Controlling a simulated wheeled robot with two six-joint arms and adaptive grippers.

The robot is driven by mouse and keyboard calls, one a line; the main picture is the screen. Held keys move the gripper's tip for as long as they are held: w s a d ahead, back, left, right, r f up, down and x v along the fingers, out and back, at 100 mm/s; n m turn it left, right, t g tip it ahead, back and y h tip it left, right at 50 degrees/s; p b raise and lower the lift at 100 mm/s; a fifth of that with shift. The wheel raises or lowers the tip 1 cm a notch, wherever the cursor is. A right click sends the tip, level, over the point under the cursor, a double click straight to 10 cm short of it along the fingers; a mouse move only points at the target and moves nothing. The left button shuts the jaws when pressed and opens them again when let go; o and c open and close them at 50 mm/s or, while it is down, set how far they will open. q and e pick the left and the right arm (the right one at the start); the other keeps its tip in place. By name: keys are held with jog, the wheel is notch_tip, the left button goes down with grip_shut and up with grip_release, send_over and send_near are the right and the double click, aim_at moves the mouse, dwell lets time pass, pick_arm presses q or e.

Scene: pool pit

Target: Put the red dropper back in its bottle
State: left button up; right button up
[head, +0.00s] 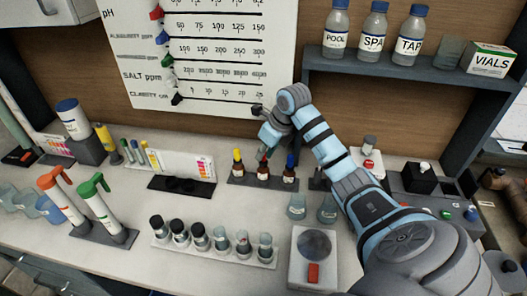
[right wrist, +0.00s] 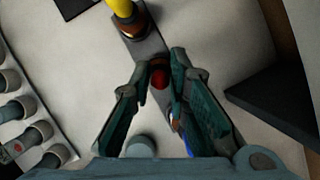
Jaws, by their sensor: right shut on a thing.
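My right gripper (head: 265,148) points down at the middle of the small dropper-bottle row. In the right wrist view its fingers (right wrist: 163,68) are closed around the red dropper (right wrist: 160,78). The red dropper (head: 263,159) is upright, right over the brown red-labelled bottle (head: 263,173) between the yellow and blue ones. I cannot tell whether it is fully seated in the bottle neck. My left gripper is not in view.
The yellow-topped bottle (head: 237,168) and blue-topped bottle (head: 290,172) stand close on either side in the same dark rack. Glass beakers (head: 297,206) stand in front to the right. Capped vials (head: 199,236) fill a white rack at front left.

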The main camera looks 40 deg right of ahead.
jog(key=shift+f, duration=0.45)
jog(key=o, duration=0.7)
notch_tip(320, 180, up, 7)
jog(key=p, duration=0.6)
jog(key=shift+r, duration=0.15)
